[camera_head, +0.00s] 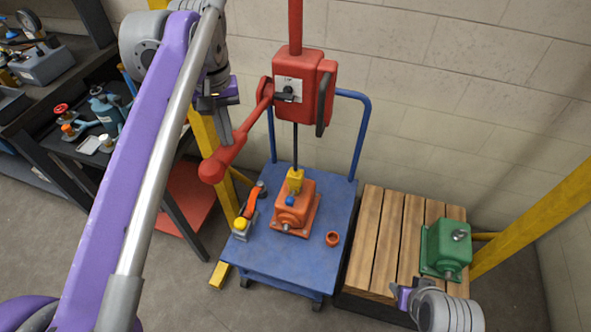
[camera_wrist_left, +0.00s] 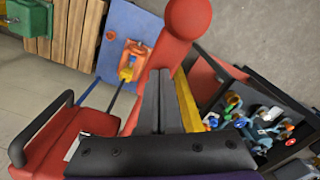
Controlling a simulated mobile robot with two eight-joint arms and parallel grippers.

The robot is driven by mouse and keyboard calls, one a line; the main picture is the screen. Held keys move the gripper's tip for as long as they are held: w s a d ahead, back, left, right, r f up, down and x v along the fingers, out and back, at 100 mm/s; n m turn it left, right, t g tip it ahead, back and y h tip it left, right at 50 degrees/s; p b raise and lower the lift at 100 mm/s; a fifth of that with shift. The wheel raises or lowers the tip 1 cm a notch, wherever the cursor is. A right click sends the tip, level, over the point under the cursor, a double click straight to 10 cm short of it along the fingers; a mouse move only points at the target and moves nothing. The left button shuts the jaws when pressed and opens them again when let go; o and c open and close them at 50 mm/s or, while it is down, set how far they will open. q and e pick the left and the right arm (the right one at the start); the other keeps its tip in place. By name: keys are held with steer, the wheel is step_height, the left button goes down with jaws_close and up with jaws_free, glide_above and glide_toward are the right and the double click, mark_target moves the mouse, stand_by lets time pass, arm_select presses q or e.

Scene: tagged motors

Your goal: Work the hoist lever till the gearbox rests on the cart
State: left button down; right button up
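The red hoist (camera_head: 300,88) hangs at the wall with a black-handled lock or dial on its front. Its red lever (camera_head: 236,148) slopes down left to a round knob. The orange gearbox (camera_head: 295,209) hangs from or sits under the yellow hook (camera_head: 295,181) over the blue cart (camera_head: 265,256); I cannot tell whether it touches the deck. My left gripper (camera_head: 226,142) is at the lever's upper side. In the left wrist view its fingers (camera_wrist_left: 162,75) look shut together in front of the lever (camera_wrist_left: 183,35), not around it. My right gripper (camera_head: 402,296) is low right, its fingers unclear.
A green gearbox (camera_head: 446,248) stands on a wooden pallet (camera_head: 383,240) right of the cart. An orange ring (camera_head: 332,239) and an orange-handled tool with a yellow button (camera_head: 246,212) lie on the cart. Yellow posts (camera_head: 540,222) flank the area. A dark shelf (camera_head: 75,140) stands left.

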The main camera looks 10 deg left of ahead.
arm_select(q)
steer(key=shift+s+f+b, duration=0.15)
steer(key=shift+f+b, duration=0.25)
steer(key=shift+f, duration=0.45)
steer(key=shift+s+f+b, duration=0.15)
steer(key=shift+f+b, duration=0.25)
steer(key=shift+f, duration=0.4)
arm_select(e)
steer(key=shift+s+f, duration=0.15)
steer(key=shift+f, duration=0.4)
steer(key=shift+s+f, duration=0.15)
steer(key=shift+f, duration=0.4)
arm_select(q)
steer(key=shift+w+f+b, duration=0.1)
steer(key=shift+f+b, duration=1.35)
steer(key=shift+f, duration=1.35)
arm_select(e)
steer(key=shift+s+f, duration=0.15)
steer(key=shift+f, duration=0.7)
steer(key=shift+s+f, duration=0.15)
steer(key=shift+f, duration=0.65)
arm_select(q)
steer(key=shift+f, duration=0.15)
